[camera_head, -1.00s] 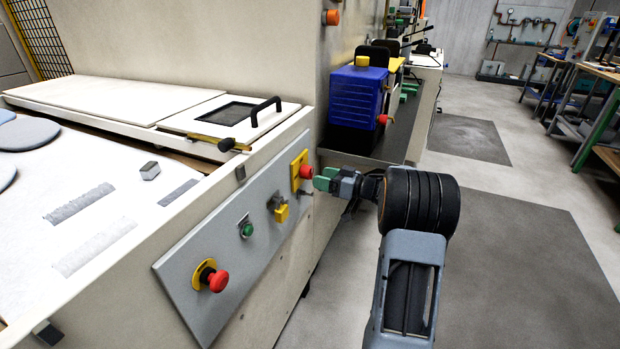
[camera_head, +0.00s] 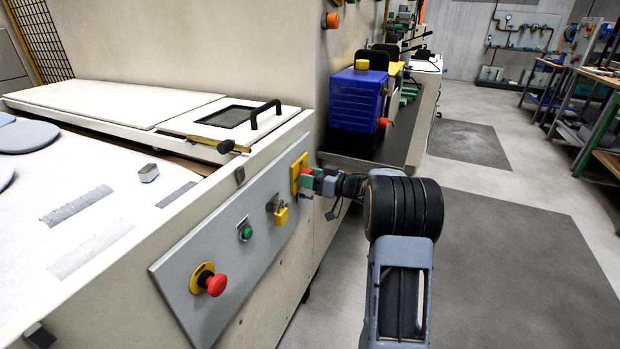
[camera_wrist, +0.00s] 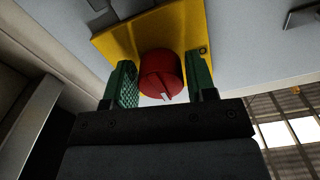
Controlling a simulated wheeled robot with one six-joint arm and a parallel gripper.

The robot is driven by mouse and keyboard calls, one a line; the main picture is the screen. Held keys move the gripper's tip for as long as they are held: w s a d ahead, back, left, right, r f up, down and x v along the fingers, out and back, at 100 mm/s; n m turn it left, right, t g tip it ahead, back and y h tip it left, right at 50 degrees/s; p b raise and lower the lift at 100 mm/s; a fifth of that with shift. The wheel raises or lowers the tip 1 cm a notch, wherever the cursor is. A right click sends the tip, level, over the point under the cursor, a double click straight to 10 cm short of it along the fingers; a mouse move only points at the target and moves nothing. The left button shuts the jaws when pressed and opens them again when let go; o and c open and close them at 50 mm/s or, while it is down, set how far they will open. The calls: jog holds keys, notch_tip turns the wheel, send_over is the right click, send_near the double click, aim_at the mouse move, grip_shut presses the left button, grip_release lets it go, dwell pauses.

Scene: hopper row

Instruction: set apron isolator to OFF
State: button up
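The isolator is a red rotary knob (camera_wrist: 162,74) on a yellow plate (camera_wrist: 118,40), with a pale mark on the knob's face. In the head view the yellow plate (camera_head: 297,172) is at the upper right end of the grey panel (camera_head: 235,240). My gripper (camera_wrist: 165,82) has its green fingers on either side of the knob. A gap shows between the knob and the left finger; the right finger is very near it, and I cannot tell if it touches. In the head view my gripper (camera_head: 308,177) largely hides the knob.
The panel also carries a red mushroom button (camera_head: 215,285), a green button (camera_head: 246,231) and a yellow padlock (camera_head: 281,215). A blue box (camera_head: 357,98) stands on a dark shelf behind my gripper.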

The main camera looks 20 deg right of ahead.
jog(key=c, duration=0.5)
jog(key=shift+c, duration=0.2)
jog(key=n, duration=0.4)
jog(key=n+b, duration=0.1)
jog(key=n, duration=0.2)
jog(key=shift+w+n+b, duration=0.1)
jog(key=shift+n+b, duration=0.25)
jog(key=shift+n, duration=0.05)
jog(key=n+b, duration=0.3)
jog(key=n, duration=0.2)
jog(key=shift+d, duration=0.1)
jog(key=shift+r+n+b, duration=0.1)
jog(key=shift+n+b, duration=1.5)
jog(key=shift+n, duration=0.9)
jog(key=shift+r, duration=0.1)
